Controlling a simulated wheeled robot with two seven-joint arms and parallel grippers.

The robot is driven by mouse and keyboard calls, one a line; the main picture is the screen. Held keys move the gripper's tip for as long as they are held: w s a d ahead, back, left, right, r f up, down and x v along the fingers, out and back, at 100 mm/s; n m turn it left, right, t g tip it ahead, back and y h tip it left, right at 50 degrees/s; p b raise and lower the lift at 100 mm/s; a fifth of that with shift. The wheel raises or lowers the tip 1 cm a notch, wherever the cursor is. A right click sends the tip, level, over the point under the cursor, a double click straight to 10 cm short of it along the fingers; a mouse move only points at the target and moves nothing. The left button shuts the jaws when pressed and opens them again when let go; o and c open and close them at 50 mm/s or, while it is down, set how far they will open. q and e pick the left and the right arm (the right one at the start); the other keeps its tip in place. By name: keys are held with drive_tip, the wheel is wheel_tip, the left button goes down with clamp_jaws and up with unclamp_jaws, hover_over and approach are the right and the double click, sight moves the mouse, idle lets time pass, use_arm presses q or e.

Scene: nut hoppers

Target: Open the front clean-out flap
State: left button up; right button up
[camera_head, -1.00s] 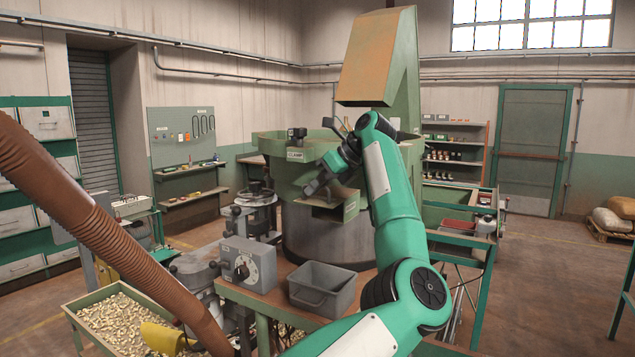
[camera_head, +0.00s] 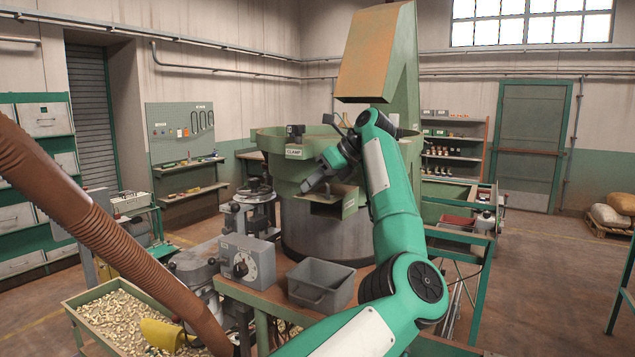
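The green round hopper bowl (camera_head: 278,171) stands in the middle, with a small plate reading "CLAMP" (camera_head: 296,152) on its rim. A short box-like outlet with a brown lip (camera_head: 327,209) and a green side plate (camera_head: 350,203) juts from its front. I cannot clearly make out the flap; my gripper and wrist cover part of the outlet's upper area.
A grey bin (camera_head: 322,285) and a grey control box with a dial (camera_head: 248,262) sit on the bench below the hopper. A thick brown hose (camera_head: 95,225) crosses the left side. A tray of small brass-coloured parts (camera_head: 75,300) stands at lower left.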

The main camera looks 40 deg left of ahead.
use_arm(q)
drive_tip(key=shift+w+d+r, duration=0.15)
drive_tip(key=shift+d+r, duration=0.15)
drive_tip(key=shift+d, duration=0.05)
drive_tip(key=b+v, duration=0.1)
drive_tip(key=v, duration=1.1)
drive_tip(key=shift+w+d+r, duration=0.15)
drive_tip(key=shift+d+r, duration=0.1)
drive_tip(key=shift+r, duration=0.05)
